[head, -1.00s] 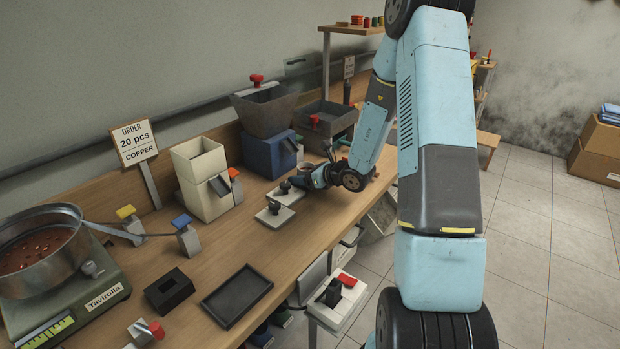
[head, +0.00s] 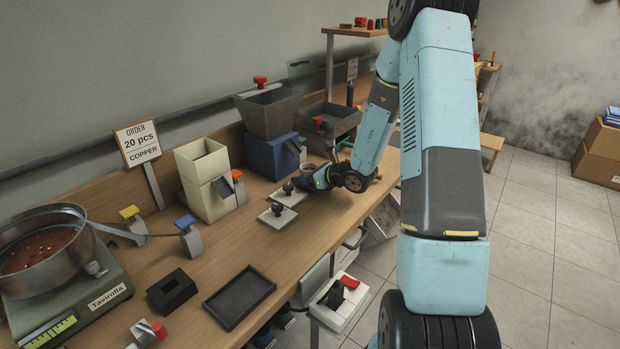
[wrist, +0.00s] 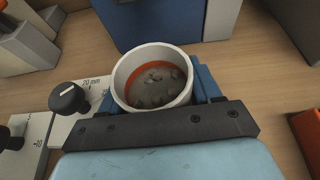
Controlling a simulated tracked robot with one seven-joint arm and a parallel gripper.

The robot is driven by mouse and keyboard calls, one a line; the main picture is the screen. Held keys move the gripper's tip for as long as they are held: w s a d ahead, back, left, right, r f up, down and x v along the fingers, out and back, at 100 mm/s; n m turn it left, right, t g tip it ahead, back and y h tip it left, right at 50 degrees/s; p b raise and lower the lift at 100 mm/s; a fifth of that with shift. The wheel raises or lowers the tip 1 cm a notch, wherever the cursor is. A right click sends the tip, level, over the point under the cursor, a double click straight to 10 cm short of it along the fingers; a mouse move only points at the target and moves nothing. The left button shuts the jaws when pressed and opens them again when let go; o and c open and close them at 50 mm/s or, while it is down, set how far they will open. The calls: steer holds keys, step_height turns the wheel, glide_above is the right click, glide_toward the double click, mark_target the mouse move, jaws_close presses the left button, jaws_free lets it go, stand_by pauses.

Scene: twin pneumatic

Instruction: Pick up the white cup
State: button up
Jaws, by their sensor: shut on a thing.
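The white cup (wrist: 120,76) is upright in the wrist view, round, with an orange band inside and dark grey contents or bottom. My gripper (wrist: 157,88) has its blue fingers on the left and right sides of the cup and is shut on it. In the head view my gripper (head: 308,180) is low over the bench beside the white plates with black knobs. The cup is too small and hidden there to make out clearly. I cannot tell whether its base touches the bench.
Two white plates with black knobs (head: 277,216) stand just left of my gripper. A blue box with a grey hopper (head: 270,157) is behind it, and a cream box (head: 205,190) is farther left. An orange object (wrist: 306,135) lies right in the wrist view. A black tray (head: 240,297) is nearer.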

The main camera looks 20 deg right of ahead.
mark_target(303, 167)
steer(key=shift+r, duration=0.4)
step_height(303, 167, up, 2)
steer(key=shift+r, duration=0.2)
steer(key=s+d+r, duration=0.3)
steer(key=d+r, duration=0.6)
steer(key=d, duration=0.4)
steer(key=shift+d+r, duration=0.3)
steer(key=shift+d, duration=0.05)
steer(key=shift+s, duration=0.1)
